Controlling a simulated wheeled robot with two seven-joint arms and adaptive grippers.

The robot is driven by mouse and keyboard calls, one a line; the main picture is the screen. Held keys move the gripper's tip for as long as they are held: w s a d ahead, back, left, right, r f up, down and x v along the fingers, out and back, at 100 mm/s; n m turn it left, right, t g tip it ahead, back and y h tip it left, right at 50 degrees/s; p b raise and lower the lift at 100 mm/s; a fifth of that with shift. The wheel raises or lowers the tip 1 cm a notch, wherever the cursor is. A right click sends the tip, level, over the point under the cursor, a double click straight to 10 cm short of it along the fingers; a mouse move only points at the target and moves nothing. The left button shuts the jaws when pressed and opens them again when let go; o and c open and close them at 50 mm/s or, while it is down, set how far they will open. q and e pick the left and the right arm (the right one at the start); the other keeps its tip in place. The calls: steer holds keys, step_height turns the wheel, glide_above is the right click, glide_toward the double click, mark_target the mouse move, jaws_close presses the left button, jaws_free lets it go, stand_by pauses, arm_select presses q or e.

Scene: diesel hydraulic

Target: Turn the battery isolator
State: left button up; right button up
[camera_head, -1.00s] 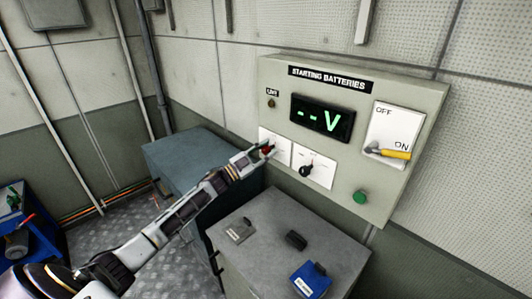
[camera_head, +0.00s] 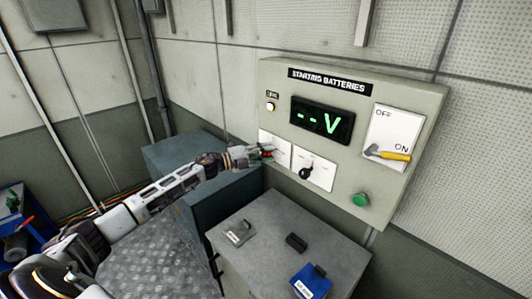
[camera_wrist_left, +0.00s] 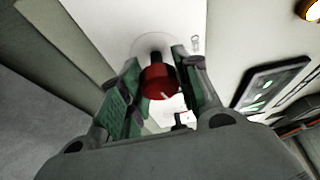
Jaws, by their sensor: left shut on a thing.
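The red isolator knob (camera_wrist_left: 160,82) sits on a white plate (camera_wrist_left: 110,18) on the panel. My left gripper (camera_head: 266,154) is at this plate, at the lower left of the STARTING BATTERIES panel (camera_head: 277,88). In the left wrist view its green-padded fingers (camera_wrist_left: 155,85) are on both sides of the red knob, shut on it. In the head view the gripper mostly hides the knob. The lamp (camera_head: 270,107) at the upper left of the panel is lit. The display (camera_head: 322,120) reads "-- V". My right gripper is not in view.
A black rotary switch (camera_head: 305,172) is just right of the gripper. A grey cabinet (camera_head: 265,222) below carries a blue box (camera_head: 311,281) and other small items.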

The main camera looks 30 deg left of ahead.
arm_select(q)
steer(key=shift+f+m+g+y+p, duration=0.1)
steer(key=shift+m+g+y+p, duration=0.3)
steer(key=shift+m, duration=0.8)
steer(key=o, duration=1.1)
steer(key=shift+c, duration=0.2)
steer(key=shift+s+a, duration=0.1)
steer(key=v, duration=1.1)
steer(key=shift+s+a, duration=0.15)
steer(key=shift+s, duration=0.1)
steer(key=shift+s, duration=0.1)
steer(key=shift+a, duration=0.1)
stand_by(0.7)
